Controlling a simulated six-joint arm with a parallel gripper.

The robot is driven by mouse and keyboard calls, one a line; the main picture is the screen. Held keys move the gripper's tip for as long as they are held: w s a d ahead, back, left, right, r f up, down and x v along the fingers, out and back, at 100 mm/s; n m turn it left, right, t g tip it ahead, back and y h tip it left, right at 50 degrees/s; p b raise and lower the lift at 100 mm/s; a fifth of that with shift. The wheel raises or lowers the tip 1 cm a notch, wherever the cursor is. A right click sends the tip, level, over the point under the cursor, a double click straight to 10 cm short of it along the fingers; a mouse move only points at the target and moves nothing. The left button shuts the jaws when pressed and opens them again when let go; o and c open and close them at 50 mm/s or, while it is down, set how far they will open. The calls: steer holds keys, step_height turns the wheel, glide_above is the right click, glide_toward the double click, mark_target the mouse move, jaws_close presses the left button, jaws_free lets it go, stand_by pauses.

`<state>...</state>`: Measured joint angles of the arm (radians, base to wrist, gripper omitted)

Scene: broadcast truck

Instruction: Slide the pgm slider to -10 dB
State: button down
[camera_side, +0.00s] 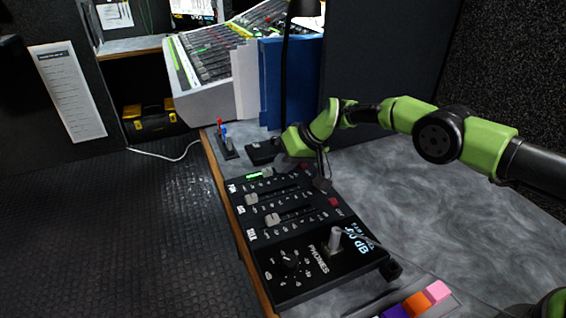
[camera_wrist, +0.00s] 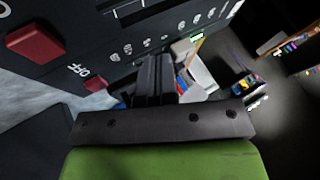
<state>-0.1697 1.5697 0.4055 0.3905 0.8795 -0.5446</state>
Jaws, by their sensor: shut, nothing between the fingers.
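The black audio panel (camera_side: 285,258) lies on the desk with several fader rows, and their small labels are too small to read surely. Two grey slider knobs (camera_side: 251,198) and (camera_side: 272,220) show in the nearer rows. The farthest row has a lit green patch (camera_side: 254,176), also visible in the wrist view (camera_wrist: 197,37). My gripper (camera_side: 284,164) is over the panel's far end, close to that farthest row, and partly hides it. In the wrist view my gripper's dark fingers (camera_wrist: 155,82) are together with nothing between them. I cannot tell whether they touch a knob.
Red buttons (camera_wrist: 35,43) sit along the panel's side. A headphone knob (camera_side: 334,240) stands at the near end. Blue binders (camera_side: 287,80) and a mixing console (camera_side: 210,55) stand behind. Small red and blue switches (camera_side: 222,134) are beyond the panel.

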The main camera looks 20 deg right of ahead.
steer(key=shift+a, duration=0.25)
steer(key=shift+a, duration=0.5)
steer(key=shift+d, duration=0.15)
stand_by(0.6)
